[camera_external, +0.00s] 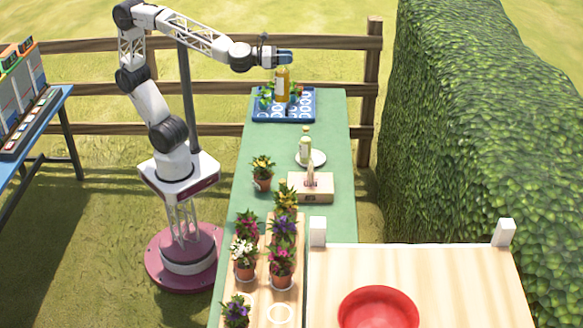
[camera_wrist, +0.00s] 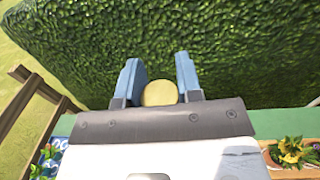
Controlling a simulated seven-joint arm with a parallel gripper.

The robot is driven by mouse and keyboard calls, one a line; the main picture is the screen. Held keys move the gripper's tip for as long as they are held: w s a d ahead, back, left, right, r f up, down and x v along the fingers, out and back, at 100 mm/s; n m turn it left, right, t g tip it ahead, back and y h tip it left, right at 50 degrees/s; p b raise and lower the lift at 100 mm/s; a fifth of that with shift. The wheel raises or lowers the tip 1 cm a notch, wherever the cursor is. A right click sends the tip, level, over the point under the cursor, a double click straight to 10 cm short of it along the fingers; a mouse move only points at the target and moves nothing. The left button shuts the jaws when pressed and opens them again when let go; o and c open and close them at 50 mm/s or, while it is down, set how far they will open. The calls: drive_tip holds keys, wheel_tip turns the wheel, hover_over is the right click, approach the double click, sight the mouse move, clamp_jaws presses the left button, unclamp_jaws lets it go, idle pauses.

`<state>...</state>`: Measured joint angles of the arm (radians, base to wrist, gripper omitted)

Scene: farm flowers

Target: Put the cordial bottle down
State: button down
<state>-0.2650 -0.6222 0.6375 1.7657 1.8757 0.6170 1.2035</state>
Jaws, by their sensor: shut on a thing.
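An orange-yellow bottle with a pale label, which I take as the cordial bottle (camera_external: 281,88), is upright at the far end of the green table. My gripper (camera_external: 284,58) is shut on its top. In the wrist view its round yellow top (camera_wrist: 160,93) sits between the blue fingers of my gripper (camera_wrist: 158,78). The bottle appears over the blue tray (camera_external: 262,117); I cannot tell whether its base touches the tray. A second, paler bottle (camera_external: 305,150) stands at a white plate (camera_external: 318,158) nearer the middle of the table.
Potted flowers stand around the bottle on the tray. A wooden box (camera_external: 313,189) and a potted plant (camera_external: 262,174) are mid-table, with several flower pots on a wooden board (camera_external: 261,293) nearer. A red bowl (camera_external: 378,308) is at front right. The green table (camera_external: 335,120) is clear right of the tray.

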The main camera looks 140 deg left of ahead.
drive_tip(key=s+a+f+n+g+y, duration=0.1)
drive_tip(key=s+a+f, duration=0.1)
drive_tip(key=s, duration=0.2)
wheel_tip(320, 180, down, 39)
drive_tip(key=shift+d+f, duration=0.15)
drive_tip(key=shift+d, duration=0.1)
idle(0.4)
drive_tip(key=shift+f, duration=2.9)
drive_tip(key=shift+f, duration=2.2)
